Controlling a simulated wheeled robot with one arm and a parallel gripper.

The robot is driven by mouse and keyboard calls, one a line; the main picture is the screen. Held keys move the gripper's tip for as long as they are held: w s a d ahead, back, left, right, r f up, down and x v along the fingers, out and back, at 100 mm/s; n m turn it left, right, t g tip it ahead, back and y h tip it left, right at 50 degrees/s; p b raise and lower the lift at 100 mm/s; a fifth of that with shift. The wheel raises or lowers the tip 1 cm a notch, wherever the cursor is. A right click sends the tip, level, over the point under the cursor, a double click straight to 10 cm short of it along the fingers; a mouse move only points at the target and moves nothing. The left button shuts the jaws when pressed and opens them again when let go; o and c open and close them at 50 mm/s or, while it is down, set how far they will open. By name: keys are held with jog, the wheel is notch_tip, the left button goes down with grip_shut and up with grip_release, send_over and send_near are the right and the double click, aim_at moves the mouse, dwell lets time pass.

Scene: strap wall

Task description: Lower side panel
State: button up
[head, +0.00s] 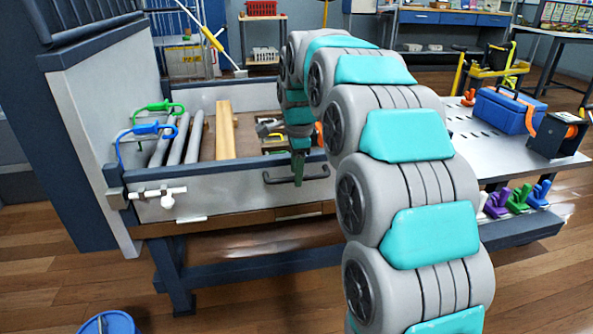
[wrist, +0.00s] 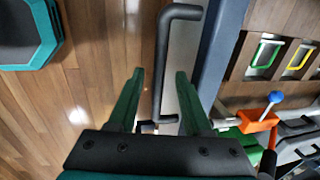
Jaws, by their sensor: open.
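The grey side panel (head: 235,192) stands upright along the front of the tray-like bed in the head view. Its black bar handle (head: 296,178) is at its right part, and a white latch (head: 160,194) is at its left end. My gripper (head: 298,170), with green fingers, is at the handle, partly hidden by my arm. In the wrist view my gripper (wrist: 158,92) is open, and the handle (wrist: 161,65) runs between the two fingers in the picture. I cannot tell whether they touch it. The panel (wrist: 184,70) and its dark blue edge lie just right of the handle.
A grey table (head: 470,150) with a blue box (head: 503,110) stands right. A blue bucket (head: 109,322) is on the floor.

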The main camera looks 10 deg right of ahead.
jog(key=shift+f, duration=0.2)
grip_shut()
dwell(0.3)
dwell(1.0)
